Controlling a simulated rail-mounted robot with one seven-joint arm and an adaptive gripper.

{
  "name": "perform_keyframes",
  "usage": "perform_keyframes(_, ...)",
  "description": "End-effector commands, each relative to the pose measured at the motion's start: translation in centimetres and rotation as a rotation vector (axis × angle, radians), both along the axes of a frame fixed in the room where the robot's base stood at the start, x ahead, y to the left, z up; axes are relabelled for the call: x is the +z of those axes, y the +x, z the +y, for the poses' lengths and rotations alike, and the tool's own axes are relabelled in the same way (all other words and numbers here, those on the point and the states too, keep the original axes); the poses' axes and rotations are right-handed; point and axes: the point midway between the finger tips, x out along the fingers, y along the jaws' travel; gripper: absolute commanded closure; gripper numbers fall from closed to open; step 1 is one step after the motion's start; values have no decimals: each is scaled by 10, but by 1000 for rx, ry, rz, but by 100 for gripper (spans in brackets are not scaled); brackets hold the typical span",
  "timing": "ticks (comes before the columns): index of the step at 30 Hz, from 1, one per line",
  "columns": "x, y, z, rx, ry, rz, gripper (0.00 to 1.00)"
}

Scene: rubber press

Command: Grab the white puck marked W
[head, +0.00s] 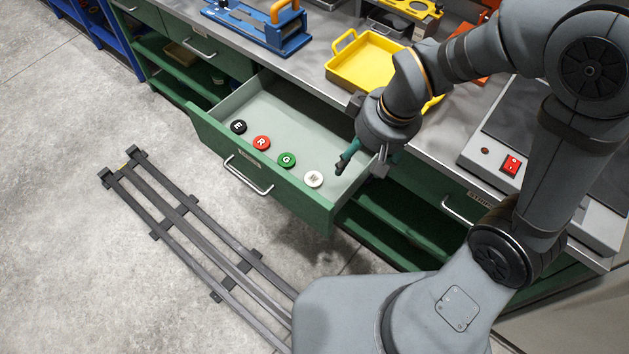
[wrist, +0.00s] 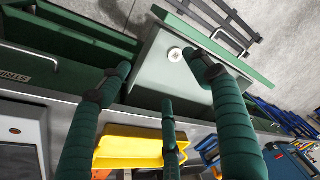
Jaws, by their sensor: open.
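The white puck marked W (head: 314,179) lies in the open green drawer (head: 205,128), at the right end of a row of pucks along its front. It also shows in the wrist view as a small white disc (wrist: 174,54) near the drawer corner. My gripper (head: 347,162) is above the right side of the drawer, up and to the right of the white puck in the head view. In the wrist view its green-padded fingers (wrist: 163,82) are spread wide with nothing between them, and the puck is apart from them, close to the right fingertip.
Black E (head: 238,126), red R (head: 262,143) and green G (head: 287,160) pucks share the drawer. A yellow tray (head: 343,75) and a blue fixture (head: 262,27) stand on the counter. The drawer walls rise around the pucks. Dark rails (head: 190,220) lie on the floor.

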Motion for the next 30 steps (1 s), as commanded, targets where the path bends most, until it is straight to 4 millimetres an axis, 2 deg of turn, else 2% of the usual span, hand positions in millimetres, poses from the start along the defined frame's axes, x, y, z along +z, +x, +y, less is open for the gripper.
perform_keyframes(1,-33,16,13,111,-37,1,37)
perform_keyframes(3,-65,40,30,302,-97,3,37)
perform_keyframes(6,-105,70,52,562,-172,10,37)
perform_keyframes(9,-135,92,68,771,-227,20,37)
perform_keyframes(12,-153,105,76,901,-257,28,37)
perform_keyframes(15,-167,109,79,955,-270,34,37)
perform_keyframes(21,-194,110,79,961,-271,32,37)
perform_keyframes(26,-206,110,80,959,-270,30,37)
perform_keyframes(30,-222,110,84,960,-270,33,37)
